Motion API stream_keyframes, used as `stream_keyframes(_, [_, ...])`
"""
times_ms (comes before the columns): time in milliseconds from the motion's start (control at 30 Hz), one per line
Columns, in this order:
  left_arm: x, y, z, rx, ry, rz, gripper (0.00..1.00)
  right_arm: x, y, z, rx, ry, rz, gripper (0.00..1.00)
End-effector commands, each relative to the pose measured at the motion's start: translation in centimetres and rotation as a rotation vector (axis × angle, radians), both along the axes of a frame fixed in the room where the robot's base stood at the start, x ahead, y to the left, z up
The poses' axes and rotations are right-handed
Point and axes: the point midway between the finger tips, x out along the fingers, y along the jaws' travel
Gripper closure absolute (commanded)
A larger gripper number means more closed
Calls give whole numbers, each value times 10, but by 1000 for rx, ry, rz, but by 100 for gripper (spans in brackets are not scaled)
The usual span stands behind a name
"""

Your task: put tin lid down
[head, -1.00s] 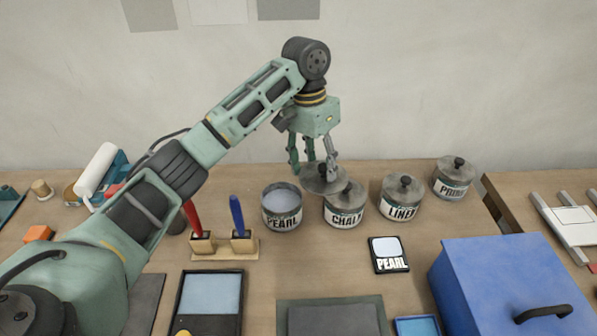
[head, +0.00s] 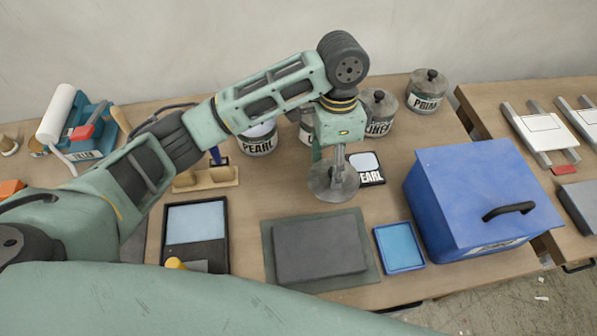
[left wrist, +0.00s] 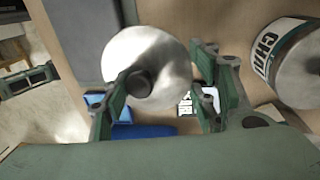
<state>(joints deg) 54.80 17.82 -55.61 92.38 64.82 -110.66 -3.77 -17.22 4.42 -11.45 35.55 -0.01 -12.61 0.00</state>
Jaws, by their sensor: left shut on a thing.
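My left gripper (head: 337,172) is shut on the knob of a round grey metal tin lid (head: 325,185), held over the worktop just left of a PEARL card (head: 369,175) and behind the dark grey pad. In the left wrist view the lid (left wrist: 165,55) shows as a shiny disc with a dark knob (left wrist: 139,83) at the fingers. The PEARL tin (head: 258,146) stands behind, partly hidden by my arm. The CHALK tin (left wrist: 267,55) shows at the right of the wrist view. My right gripper is out of view.
A dark grey pad (head: 320,248) lies in front of the lid, with a small blue tray (head: 399,247) beside it. A large blue box (head: 480,195) stands right. The LINEN (head: 381,108) and PRIMER-like labelled (head: 427,92) tins keep their lids at the back.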

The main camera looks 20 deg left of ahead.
Motion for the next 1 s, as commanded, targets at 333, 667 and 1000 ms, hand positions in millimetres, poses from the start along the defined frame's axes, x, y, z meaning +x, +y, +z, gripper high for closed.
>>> stream_keyframes(333, [20,72,-42,3,3,5,72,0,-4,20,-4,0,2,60])
stream_keyframes(667, [23,84,-71,2,4,3,72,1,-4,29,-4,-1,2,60])
stream_keyframes(1000, [24,84,-91,1,-1,2,72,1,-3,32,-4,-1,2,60])
